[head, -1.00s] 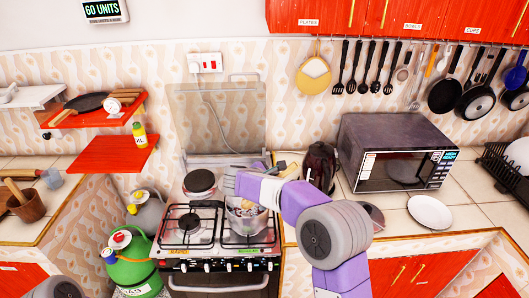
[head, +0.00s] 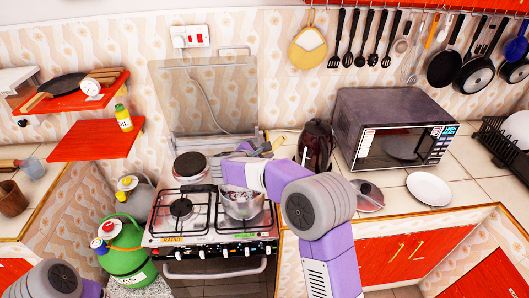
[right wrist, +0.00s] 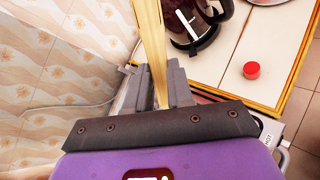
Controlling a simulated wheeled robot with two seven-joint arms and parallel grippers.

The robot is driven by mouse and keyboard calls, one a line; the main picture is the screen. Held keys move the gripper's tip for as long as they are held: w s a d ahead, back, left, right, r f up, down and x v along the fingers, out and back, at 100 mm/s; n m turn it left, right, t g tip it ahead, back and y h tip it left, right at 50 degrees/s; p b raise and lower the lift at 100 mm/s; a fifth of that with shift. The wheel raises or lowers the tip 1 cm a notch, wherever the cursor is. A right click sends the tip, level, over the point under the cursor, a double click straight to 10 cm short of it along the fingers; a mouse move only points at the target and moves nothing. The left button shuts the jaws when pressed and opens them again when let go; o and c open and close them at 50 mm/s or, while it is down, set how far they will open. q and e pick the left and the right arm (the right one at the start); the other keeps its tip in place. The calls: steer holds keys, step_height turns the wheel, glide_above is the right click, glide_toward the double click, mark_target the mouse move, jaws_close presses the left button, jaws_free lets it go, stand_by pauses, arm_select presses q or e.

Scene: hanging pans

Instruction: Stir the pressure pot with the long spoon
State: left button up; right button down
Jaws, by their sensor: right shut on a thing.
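The pressure pot (head: 243,208), a silvery open pot, stands on the front right burner of the gas stove. Small greyish and reddish contents show inside it, partly hidden by my right arm. My right gripper (head: 266,150) is above and behind the pot in the head view. In the right wrist view, my right gripper (right wrist: 158,88) is shut on the pale wooden handle of the long spoon (right wrist: 151,40). The spoon's lower end is hidden, so I cannot tell whether it touches the contents. My left gripper is out of view; only part of the left arm shows at bottom left.
A dark kettle (head: 316,144) stands close right of the stove. A lid (head: 368,194) with a red knob lies on the counter before the microwave (head: 393,132). A raised glass stove cover (head: 208,95) is behind. A green gas cylinder (head: 127,250) stands left.

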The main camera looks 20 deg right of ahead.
step_height(320, 180, down, 10)
steer(key=b, duration=0.7)
steer(key=shift+r, duration=0.2)
